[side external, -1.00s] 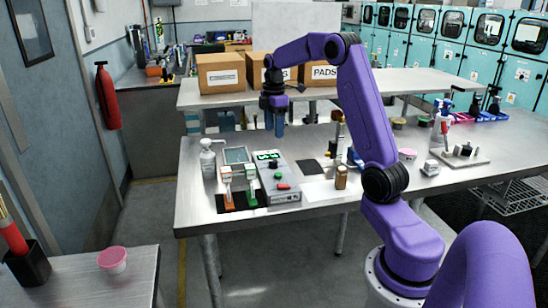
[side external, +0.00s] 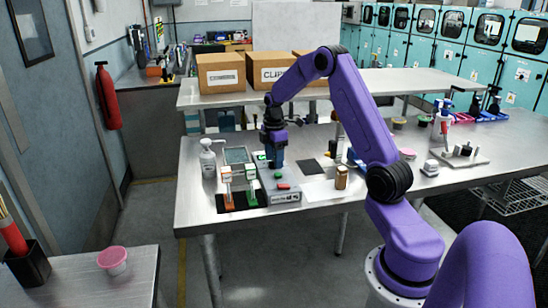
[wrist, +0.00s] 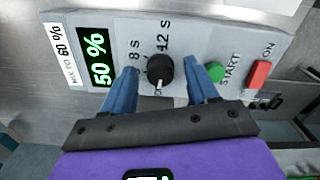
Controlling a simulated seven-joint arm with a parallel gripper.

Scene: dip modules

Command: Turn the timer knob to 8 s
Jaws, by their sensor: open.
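The timer knob (wrist: 159,71) is a round black dial on a grey control box (wrist: 272,22), with a white mark toward the bottom of the wrist picture. Labels reading "8 S" and what looks like "12 S" are printed above the knob there. My gripper (wrist: 163,78) is open, with one blue finger on each side of the knob. Gaps show between fingers and knob; whether either touches it I cannot tell. In the side view my gripper (side external: 277,162) points down over the control box (side external: 283,198), hiding the knob.
The box carries a green display (wrist: 97,58) reading 50 %, a "MIX TO 60 %" label (wrist: 64,55), a green START button (wrist: 215,71) and a red ON switch (wrist: 259,74). A white pump bottle (side external: 207,160) and a small brown bottle (side external: 341,177) stand nearby.

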